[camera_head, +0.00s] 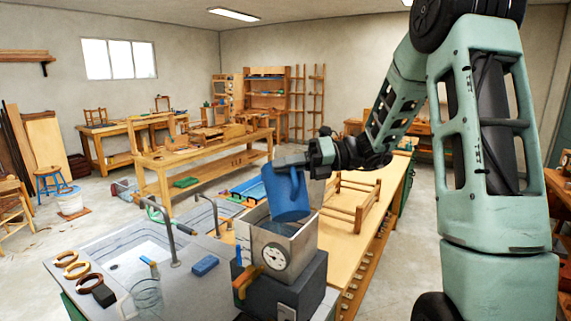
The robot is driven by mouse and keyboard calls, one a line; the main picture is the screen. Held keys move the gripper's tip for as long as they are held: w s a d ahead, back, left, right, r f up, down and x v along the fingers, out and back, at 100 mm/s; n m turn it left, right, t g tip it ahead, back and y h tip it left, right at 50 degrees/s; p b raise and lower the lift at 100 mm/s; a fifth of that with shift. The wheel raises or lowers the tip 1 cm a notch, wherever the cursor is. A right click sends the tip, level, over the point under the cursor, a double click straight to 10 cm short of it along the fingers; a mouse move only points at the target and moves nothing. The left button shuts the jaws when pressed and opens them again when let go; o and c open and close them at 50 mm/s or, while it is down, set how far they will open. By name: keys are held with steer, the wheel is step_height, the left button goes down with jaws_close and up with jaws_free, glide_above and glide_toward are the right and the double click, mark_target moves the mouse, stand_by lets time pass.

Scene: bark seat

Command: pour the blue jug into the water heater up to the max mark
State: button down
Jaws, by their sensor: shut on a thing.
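The blue jug (286,194) is tilted over the open top of the water heater. My gripper (292,162) is shut on the jug near its upper edge. The water heater (281,248) is an open metal box with a round dial on its front, standing on a dark block. The jug's lower part is just above or inside the heater's opening; I cannot tell if they touch. Bluish-grey shows inside the heater, but the water level and the max mark cannot be made out. No clear stream shows.
A sink (125,250) with curved taps lies left of the heater. A glass beaker (146,295), a blue sponge (205,265) and several rings (70,264) sit on the counter. A wooden rack (352,205) stands on the bench behind right.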

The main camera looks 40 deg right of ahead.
steer(key=shift+w+d+r+m+p, duration=0.15)
steer(key=shift+r+p, duration=0.15)
steer(key=shift+p, duration=0.35)
steer(key=shift+w+r+m+p, duration=0.15)
steer(key=shift+r+p, duration=0.15)
steer(key=shift+p, duration=0.35)
steer(key=shift+w+d+r+p, duration=0.1)
steer(key=shift+w+r+p, duration=0.05)
steer(key=shift+r+p, duration=0.2)
steer(key=shift+w+r+m+p, duration=0.15)
steer(key=shift+r+m+p, duration=0.05)
steer(key=shift+m+p, duration=0.2)
steer(key=shift+d+r, duration=0.1)
steer(key=shift+w+d+r+m, duration=0.2)
steer(key=shift+w+r+m, duration=0.25)
steer(key=shift+r+m, duration=0.2)
steer(key=shift+w+d+r+g, duration=0.15)
steer(key=shift+w+g, duration=0.15)
steer(key=shift+g, duration=0.1)
steer(key=w+d+r+m+g, duration=0.1)
steer(key=w+d+r+m, duration=0.2)
steer(key=w+m, duration=0.2)
steer(key=shift+w+d+r, duration=0.15)
steer(key=shift+w+r, duration=0.05)
steer(key=shift+w, duration=0.9)
stand_by(1.6)
steer(key=shift+w+m, duration=0.1)
steer(key=shift+m, duration=0.15)
